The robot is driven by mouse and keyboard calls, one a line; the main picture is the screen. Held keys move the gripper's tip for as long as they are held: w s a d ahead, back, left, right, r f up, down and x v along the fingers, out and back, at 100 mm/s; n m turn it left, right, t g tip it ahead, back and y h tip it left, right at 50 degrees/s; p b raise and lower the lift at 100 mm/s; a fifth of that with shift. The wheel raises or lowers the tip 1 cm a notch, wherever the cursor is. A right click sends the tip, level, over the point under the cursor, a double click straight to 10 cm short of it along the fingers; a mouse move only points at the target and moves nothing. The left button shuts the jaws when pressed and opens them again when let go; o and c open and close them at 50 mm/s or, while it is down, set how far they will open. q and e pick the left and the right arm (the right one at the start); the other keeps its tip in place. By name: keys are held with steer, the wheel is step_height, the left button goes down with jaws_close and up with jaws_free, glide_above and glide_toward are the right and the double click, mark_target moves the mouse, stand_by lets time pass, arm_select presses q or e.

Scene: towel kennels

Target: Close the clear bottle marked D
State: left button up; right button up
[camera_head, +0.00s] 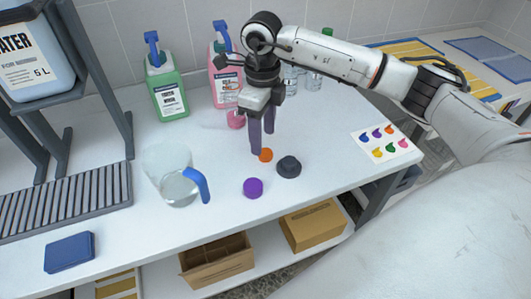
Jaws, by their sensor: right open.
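Clear bottles (313,78) stand at the back of the white table, partly hidden behind my right gripper and arm. I cannot read a letter D on any of them. My right gripper (262,141) is open and points down, its two fingers apart with nothing seen between them. Its fingertips are close to an orange cap (265,155). A dark grey cap (289,166) lies just right of the orange one. A purple cap (253,187) lies nearer the front edge. My left gripper is not in view.
A clear jug (168,170) with a blue handle stands left of the caps. Green (166,88) and pink (222,68) pump bottles stand at the back. A card with colour spots (386,142) lies at right. A blue pad (69,252) lies front left. The table's front centre is clear.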

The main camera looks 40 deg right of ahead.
mark_target(266, 152)
steer(key=shift+d+f, duration=0.2)
steer(key=shift+f, duration=1.1)
steer(key=shift+d+f, duration=0.15)
steer(key=shift+f, duration=1.15)
steer(key=c, duration=1.1)
